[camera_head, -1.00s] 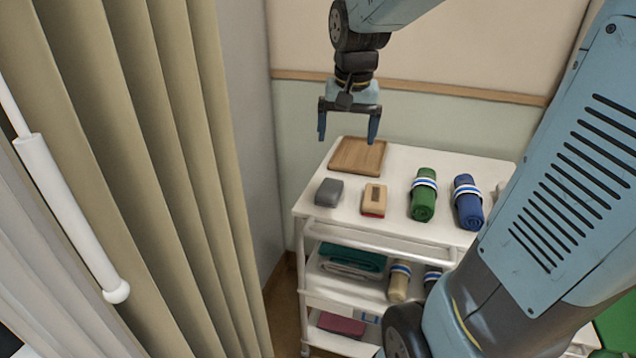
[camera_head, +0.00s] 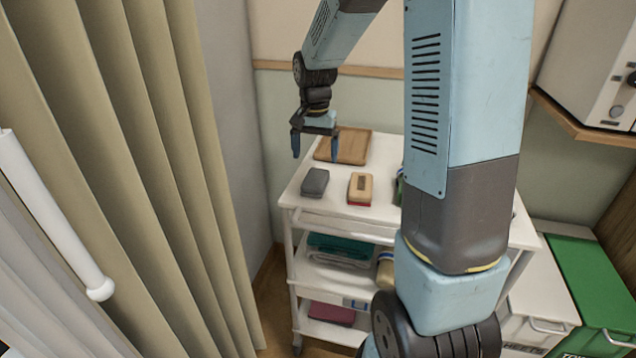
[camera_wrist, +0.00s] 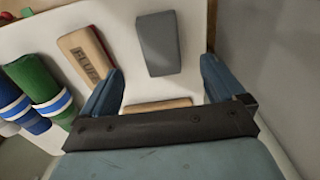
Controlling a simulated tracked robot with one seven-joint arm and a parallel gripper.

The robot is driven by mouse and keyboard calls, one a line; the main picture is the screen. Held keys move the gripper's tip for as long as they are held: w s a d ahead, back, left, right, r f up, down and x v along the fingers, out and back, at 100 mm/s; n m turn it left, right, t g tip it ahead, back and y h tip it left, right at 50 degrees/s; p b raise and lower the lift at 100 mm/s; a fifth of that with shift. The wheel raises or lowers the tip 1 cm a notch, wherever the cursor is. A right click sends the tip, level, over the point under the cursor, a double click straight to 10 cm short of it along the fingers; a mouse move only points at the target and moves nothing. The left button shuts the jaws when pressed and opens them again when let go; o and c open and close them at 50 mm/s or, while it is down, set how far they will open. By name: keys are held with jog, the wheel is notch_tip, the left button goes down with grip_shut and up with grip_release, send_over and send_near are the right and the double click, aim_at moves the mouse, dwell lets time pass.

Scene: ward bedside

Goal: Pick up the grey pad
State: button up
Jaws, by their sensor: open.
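The grey pad (camera_head: 315,182) lies on the white trolley's top shelf (camera_head: 337,203), near its left front corner. My gripper (camera_head: 315,157) is open and empty, above the trolley top and behind the pad in the head view. In the wrist view the grey pad (camera_wrist: 158,43) lies beyond the open fingers (camera_wrist: 160,90), roughly in line with the gap between them. It is apart from both fingers.
A tan block with a red underside (camera_head: 360,188) lies right of the pad; the wrist view shows lettering on it (camera_wrist: 85,58). A wooden board (camera_head: 343,146) lies behind. Green (camera_wrist: 40,85) and blue rolls lie farther along. A beige curtain (camera_head: 130,150) hangs at left.

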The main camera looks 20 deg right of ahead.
aim_at(316, 177)
notch_tip(316, 177, down, 9)
jog(key=shift+w+r, duration=0.1)
dwell(0.5)
jog(key=shift+d, duration=0.1)
jog(key=c, duration=1)
